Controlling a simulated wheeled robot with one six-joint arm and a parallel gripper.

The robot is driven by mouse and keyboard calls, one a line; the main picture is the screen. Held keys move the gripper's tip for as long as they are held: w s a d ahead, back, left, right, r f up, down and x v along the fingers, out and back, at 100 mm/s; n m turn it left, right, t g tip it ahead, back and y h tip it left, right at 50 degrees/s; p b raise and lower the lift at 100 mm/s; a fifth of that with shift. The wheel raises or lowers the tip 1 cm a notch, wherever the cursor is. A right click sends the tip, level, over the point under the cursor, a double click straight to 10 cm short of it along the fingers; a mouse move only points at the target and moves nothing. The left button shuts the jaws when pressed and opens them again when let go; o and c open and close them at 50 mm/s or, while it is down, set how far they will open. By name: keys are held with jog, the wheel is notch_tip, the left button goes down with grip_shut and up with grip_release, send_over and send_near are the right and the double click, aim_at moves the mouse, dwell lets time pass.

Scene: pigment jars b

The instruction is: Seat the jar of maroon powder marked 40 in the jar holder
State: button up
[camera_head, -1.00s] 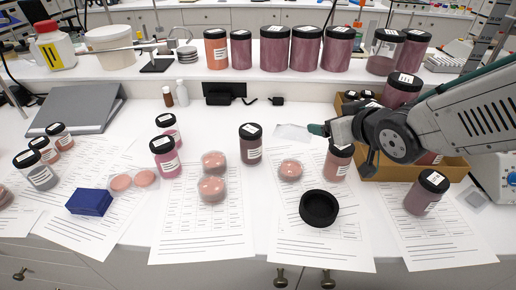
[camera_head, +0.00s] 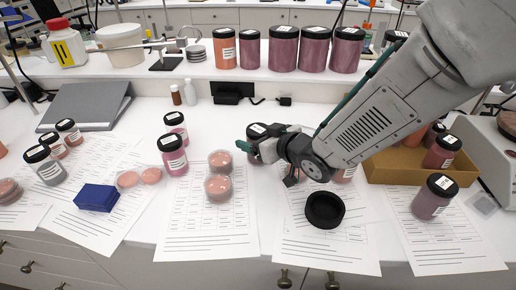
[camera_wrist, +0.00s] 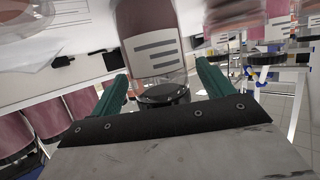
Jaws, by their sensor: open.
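A jar of maroon powder with a black lid (camera_head: 257,130) stands upright on the bench, mid-picture in the head view. My gripper (camera_head: 254,148) is at this jar and hides most of its body. In the wrist view the jar (camera_wrist: 150,45) appears upside down, its dark lid between the green fingers of my gripper (camera_wrist: 165,92). The fingers are open, one on either side, with gaps showing. I cannot read a 40 on its label. The jar holder (camera_head: 325,224), a round black cup, lies empty on a paper sheet, right of and nearer than the jar.
Pink dishes (camera_head: 218,187) stand just left of the jar. A jar behind my wrist (camera_head: 344,174) is partly hidden. Another maroon jar (camera_head: 433,200) stands right of the holder. A cardboard box (camera_head: 388,172) of jars lies behind. Large jars line the shelf (camera_head: 200,80).

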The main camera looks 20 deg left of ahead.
jog(key=shift+w+a+f, duration=0.1)
jog(key=shift+a, duration=0.05)
jog(key=c, duration=1.1)
jog(key=shift+c, duration=0.2)
jog(key=shift+r, duration=0.2)
